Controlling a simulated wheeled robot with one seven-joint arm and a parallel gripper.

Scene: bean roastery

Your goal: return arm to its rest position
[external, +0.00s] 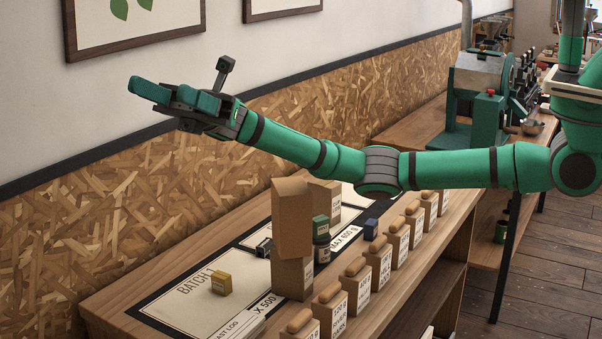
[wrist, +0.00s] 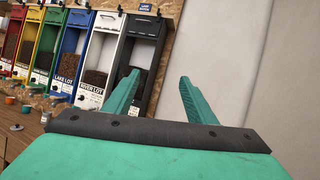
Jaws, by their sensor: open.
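My gripper (external: 160,97) is stretched out to the left in the external view, high above the wooden bench (external: 115,296) and close to the wall. Its two green fingers stand apart with nothing between them. In the wrist view my gripper (wrist: 157,90) also shows open and empty, with a bare pale wall and the edge of a dispenser row beyond the fingers. My green arm runs nearly level from the right side to the gripper, well above the things on the bench.
A green roaster (external: 475,130) stands behind. Colored bean dispensers (wrist: 100,60) line the wall in the wrist view.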

